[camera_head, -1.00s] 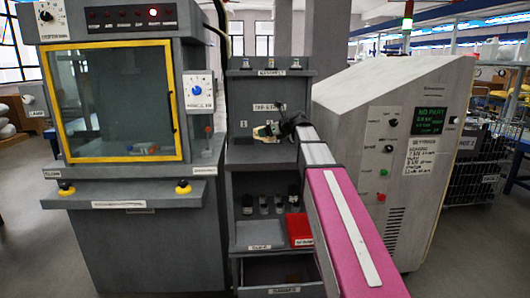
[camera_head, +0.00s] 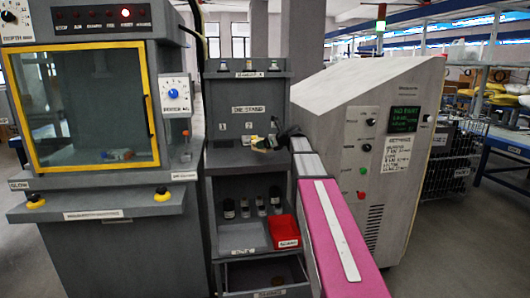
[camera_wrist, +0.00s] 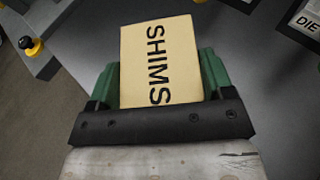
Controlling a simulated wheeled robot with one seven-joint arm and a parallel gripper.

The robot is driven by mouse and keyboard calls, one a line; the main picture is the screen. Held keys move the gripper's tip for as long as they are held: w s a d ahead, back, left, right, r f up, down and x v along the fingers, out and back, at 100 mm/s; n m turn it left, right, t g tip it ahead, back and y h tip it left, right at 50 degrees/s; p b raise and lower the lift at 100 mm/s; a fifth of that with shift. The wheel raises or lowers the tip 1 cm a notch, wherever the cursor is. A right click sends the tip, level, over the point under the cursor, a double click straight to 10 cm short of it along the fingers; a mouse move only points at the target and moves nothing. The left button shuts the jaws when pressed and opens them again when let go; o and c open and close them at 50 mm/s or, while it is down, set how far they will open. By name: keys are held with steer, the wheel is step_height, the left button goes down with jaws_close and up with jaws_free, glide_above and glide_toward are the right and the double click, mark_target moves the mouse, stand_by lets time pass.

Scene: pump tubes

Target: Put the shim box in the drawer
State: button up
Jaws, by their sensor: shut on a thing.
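The shim box is a tan box marked SHIMS (camera_wrist: 158,55) in the wrist view. My gripper (camera_wrist: 160,78) is shut on it, with a green finger on each side. In the head view my gripper (camera_head: 268,142) is at the grey rack's die stand level, and the box is too small there to make out clearly. The open drawer (camera_head: 240,275) is low in the rack, at the bottom edge of the head view, well below my gripper. A small brown thing lies inside it, and its lower front is cut off.
Above the drawer, a shelf (camera_head: 240,238) holds several dark-capped bottles and a red bin (camera_head: 284,231). A machine with a yellow-framed window (camera_head: 80,105) stands left, and a slanted grey cabinet (camera_head: 375,150) right. Part of my arm covers the rack's right side.

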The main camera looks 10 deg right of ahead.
mark_target(265, 151)
steer(key=shift+f, duration=1.9)
steer(key=shift+f, duration=0.1)
steer(key=o, duration=1.1)
